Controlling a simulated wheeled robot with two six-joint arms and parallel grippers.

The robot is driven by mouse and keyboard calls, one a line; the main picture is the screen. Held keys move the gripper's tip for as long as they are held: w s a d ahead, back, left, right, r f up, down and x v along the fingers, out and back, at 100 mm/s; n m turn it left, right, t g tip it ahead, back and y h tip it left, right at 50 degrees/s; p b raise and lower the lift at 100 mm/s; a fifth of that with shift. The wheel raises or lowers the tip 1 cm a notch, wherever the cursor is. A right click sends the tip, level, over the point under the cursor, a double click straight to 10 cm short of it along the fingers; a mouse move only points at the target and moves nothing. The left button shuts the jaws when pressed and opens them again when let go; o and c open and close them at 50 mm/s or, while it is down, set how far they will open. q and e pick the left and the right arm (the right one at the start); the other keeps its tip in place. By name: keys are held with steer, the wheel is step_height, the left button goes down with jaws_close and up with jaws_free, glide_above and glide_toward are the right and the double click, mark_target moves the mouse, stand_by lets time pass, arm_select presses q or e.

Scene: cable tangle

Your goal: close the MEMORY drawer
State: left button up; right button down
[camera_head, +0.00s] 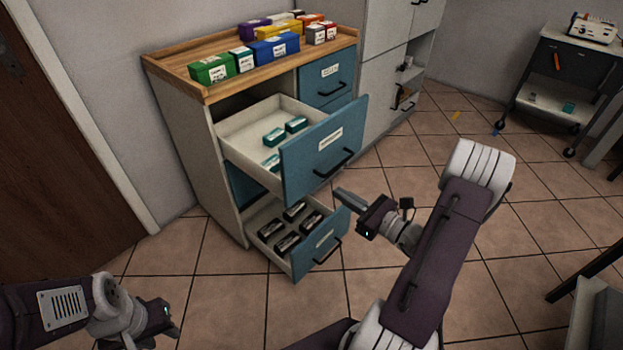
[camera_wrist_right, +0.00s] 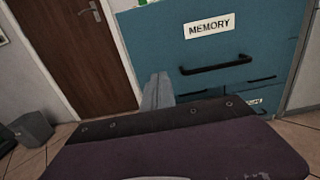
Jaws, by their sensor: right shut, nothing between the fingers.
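The MEMORY drawer (camera_wrist_right: 231,42) shows a wide teal front with a white label and a black bar handle in the right wrist view. It appears to be the upper open drawer (camera_head: 307,158) in the head view, where its label is too small to read. It is pulled far out and holds a few teal boxes (camera_head: 275,136). My right gripper (camera_head: 342,194) is shut and empty, just in front of and below this drawer's front; its fingers (camera_wrist_right: 157,91) also show in the right wrist view. My left gripper (camera_head: 172,330) is low at the left, its fingertips unclear.
A lower drawer (camera_head: 322,244) also stands open, holding several dark boxes. A closed teal drawer (camera_head: 327,75) is at the upper right of the cabinet. Coloured boxes (camera_head: 278,46) stand on the wooden top (camera_head: 180,63). Tiled floor (camera_head: 215,290) in front is clear.

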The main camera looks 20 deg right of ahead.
mark_target(304, 171)
steer(key=b+x, duration=0.2)
steer(key=x, duration=0.8)
steer(key=shift+a, duration=0.1)
steer(key=shift+w+a, duration=0.15)
steer(key=shift+w, duration=0.4)
